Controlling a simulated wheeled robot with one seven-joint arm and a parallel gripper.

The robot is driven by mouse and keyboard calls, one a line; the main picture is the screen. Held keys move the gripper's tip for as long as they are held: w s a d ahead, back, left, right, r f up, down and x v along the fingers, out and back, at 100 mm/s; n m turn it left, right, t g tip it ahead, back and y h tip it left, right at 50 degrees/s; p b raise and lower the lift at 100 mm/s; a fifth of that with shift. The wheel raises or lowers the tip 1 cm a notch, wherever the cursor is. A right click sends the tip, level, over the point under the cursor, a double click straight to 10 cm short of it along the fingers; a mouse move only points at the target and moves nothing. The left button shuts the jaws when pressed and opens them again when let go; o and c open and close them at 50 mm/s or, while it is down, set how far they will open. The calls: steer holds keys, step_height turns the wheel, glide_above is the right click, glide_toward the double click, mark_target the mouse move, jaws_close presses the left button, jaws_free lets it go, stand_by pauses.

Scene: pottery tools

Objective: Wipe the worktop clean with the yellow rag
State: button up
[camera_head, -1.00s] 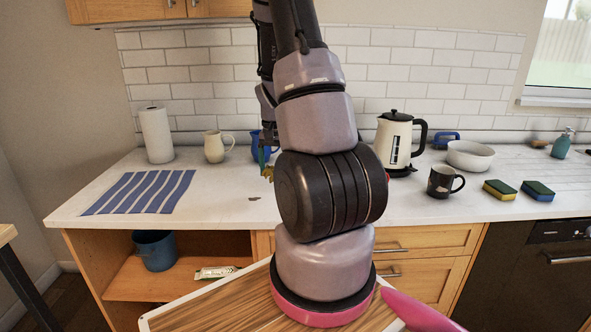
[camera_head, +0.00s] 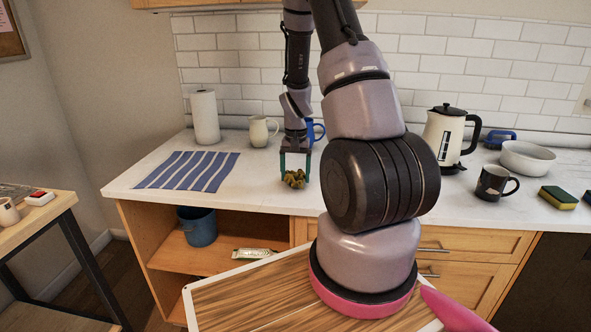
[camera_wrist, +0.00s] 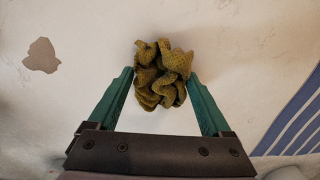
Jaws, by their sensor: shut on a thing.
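The yellow rag (camera_head: 294,180) is a crumpled olive-yellow bundle between the green fingers of my gripper (camera_head: 295,173). In the wrist view, the fingertips of my gripper (camera_wrist: 162,74) press on both sides of the rag (camera_wrist: 163,88). The rag is low over the white worktop (camera_head: 255,195), right of the striped mat; I cannot tell whether it touches. A brown stain (camera_wrist: 41,56) lies on the worktop in the wrist view, apart from the rag. The stain does not show in the head view now.
A blue-striped mat (camera_head: 188,171) lies left of the rag. A paper roll (camera_head: 205,117), a cream mug (camera_head: 259,131) and a blue mug (camera_head: 314,132) stand behind. A kettle (camera_head: 442,138), dark mug (camera_head: 491,183), white bowl (camera_head: 527,158) and sponge (camera_head: 557,197) are at the right.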

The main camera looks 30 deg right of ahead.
steer(key=shift+f, duration=0.6)
stand_by(0.8)
steer(key=shift+w+a, duration=0.9)
steer(key=shift+a, duration=0.25)
steer(key=shift+s+d, duration=0.6)
steer(key=shift+d, duration=0.25)
steer(key=shift+s+d, duration=0.55)
steer(key=shift+d, duration=0.3)
steer(key=shift+s+d, duration=0.6)
steer(key=shift+d, duration=0.25)
